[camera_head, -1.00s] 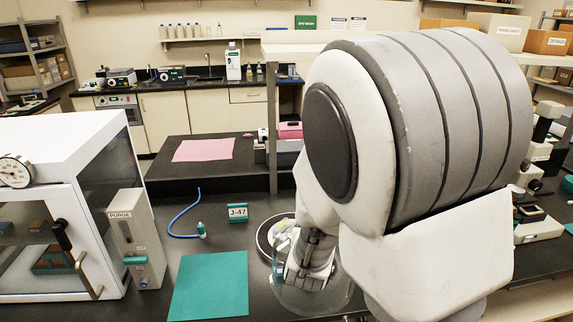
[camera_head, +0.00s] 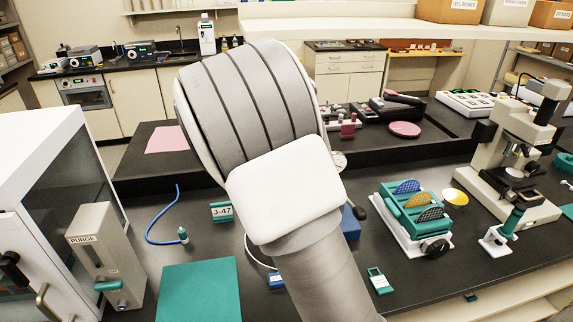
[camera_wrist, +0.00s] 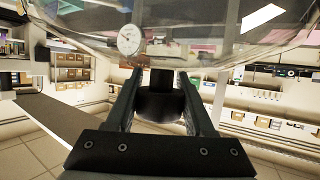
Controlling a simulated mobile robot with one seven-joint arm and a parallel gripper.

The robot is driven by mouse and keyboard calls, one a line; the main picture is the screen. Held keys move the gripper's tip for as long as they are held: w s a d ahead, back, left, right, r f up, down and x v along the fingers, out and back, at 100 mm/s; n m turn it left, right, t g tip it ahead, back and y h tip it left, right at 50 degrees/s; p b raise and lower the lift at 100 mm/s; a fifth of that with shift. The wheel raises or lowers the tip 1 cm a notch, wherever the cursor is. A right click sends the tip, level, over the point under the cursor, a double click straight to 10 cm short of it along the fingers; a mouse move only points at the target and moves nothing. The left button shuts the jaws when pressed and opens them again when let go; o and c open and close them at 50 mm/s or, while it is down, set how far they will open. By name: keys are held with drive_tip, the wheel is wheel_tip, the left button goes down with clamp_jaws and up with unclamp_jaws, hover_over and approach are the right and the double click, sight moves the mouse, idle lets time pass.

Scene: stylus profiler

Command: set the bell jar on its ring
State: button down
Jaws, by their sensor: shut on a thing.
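In the wrist view my gripper (camera_wrist: 162,88) is shut on the dark knob (camera_wrist: 160,104) of the bell jar. The clear glass of the bell jar (camera_wrist: 195,45) spans the top of that view, beyond the fingers. In the head view my arm hides the gripper and the jar. A thin pale curved rim (camera_head: 252,254) shows on the black bench just left of my arm; it looks like part of the ring, with the rest hidden. I cannot tell how far the jar is from it.
The purge box (camera_head: 105,255) stands farther left. A teal wafer rack (camera_head: 414,217) and microscope (camera_head: 520,160) stand right.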

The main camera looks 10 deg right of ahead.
drive_tip(key=w, duration=0.3)
drive_tip(key=shift+a+m+h, duration=0.15)
drive_tip(key=shift+m+h, duration=0.15)
drive_tip(key=shift+h, duration=0.1)
drive_tip(key=shift+w+a+f, duration=0.1)
drive_tip(key=shift+w+f, duration=0.1)
drive_tip(key=shift+w, duration=0.4)
wheel_tip(320, 180, down, 7)
drive_tip(key=b, duration=0.6)
drive_tip(key=shift+r+b, duration=0.2)
drive_tip(key=shift+b, duration=0.15)
drive_tip(key=shift+f+b, duration=0.4)
drive_tip(key=shift+f, duration=0.2)
drive_tip(key=shift+c, duration=1)
unclamp_jaws()
drive_tip(key=shift+f, duration=0.1)
drive_tip(key=shift+s+a, duration=0.1)
